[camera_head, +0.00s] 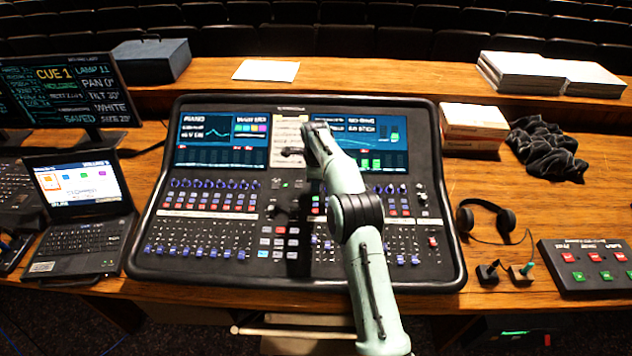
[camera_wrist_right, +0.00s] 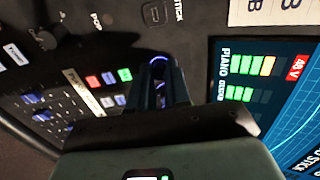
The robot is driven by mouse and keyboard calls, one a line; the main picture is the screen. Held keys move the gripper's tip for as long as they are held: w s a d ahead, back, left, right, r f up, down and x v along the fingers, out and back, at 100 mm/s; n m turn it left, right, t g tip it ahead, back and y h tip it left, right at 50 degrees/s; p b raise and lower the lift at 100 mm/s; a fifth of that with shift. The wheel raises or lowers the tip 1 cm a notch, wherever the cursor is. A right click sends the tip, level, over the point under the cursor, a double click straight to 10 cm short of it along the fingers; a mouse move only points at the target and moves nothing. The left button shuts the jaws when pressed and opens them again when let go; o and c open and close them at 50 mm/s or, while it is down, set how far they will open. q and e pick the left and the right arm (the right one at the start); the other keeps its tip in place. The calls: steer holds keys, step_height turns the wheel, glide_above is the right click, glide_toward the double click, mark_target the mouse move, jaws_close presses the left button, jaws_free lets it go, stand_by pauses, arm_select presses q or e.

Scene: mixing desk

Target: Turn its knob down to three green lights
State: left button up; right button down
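The mixing desk (camera_head: 152,262) fills the middle of the head view. My right arm reaches over it, and my right gripper (camera_head: 313,180) points down below the right screen (camera_head: 345,133), mostly hidden by the arm. In the right wrist view my right gripper (camera_wrist_right: 163,65) has its two dark fingers close together around a small knob with a blue glowing ring (camera_wrist_right: 154,74). The knob is largely covered by the fingers. Beside it, a screen marked PIANO shows rows of green lights (camera_wrist_right: 240,64); the top row ends in a yellow one. My left gripper is not in view.
Other knobs, faders and coloured buttons (camera_wrist_right: 94,82) lie close around the gripper. A laptop (camera_head: 80,238) stands left of the desk. Headphones (camera_head: 487,217) and a button box (camera_head: 592,262) lie to the right.

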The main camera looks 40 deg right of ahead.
mark_target(317, 194)
steer(key=n, duration=0.5)
steer(key=shift+n, duration=0.3)
steer(key=c, duration=1.1)
jaws_free()
steer(key=r, duration=0.4)
steer(key=s+r, duration=0.1)
steer(key=r, duration=0.4)
steer(key=a+r, duration=0.1)
steer(key=r, duration=0.3)
steer(key=shift+s+r, duration=0.15)
steer(key=shift+s, duration=0.15)
